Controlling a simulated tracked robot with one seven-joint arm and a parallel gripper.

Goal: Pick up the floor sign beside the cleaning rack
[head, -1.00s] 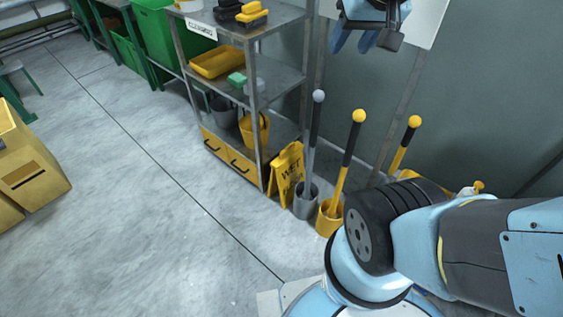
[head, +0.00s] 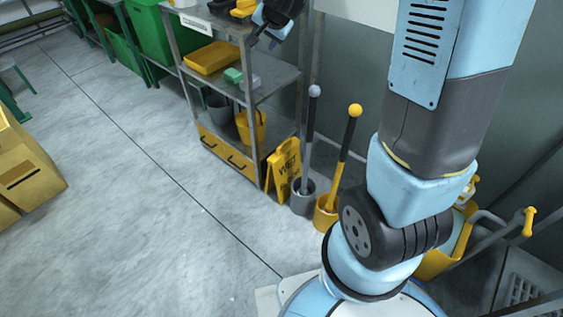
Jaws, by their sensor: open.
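The yellow floor sign (head: 284,170), with dark "WET" lettering, stands upright on the floor. It is beside the right end of the metal cleaning rack (head: 251,101). My gripper (head: 263,34) is at the top of the head view, high above the sign and in front of the rack's upper right corner. It is open, with nothing seen between its fingers. Part of it is small and dark against the rack, and it is well apart from the sign.
A grey holder (head: 303,197) and a yellow holder (head: 325,214) with long-handled tools stand close to the sign's right. A yellow mop bucket (head: 437,262) is partly hidden behind my arm. Cardboard boxes (head: 28,170) sit at left. The floor (head: 150,215) between is clear.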

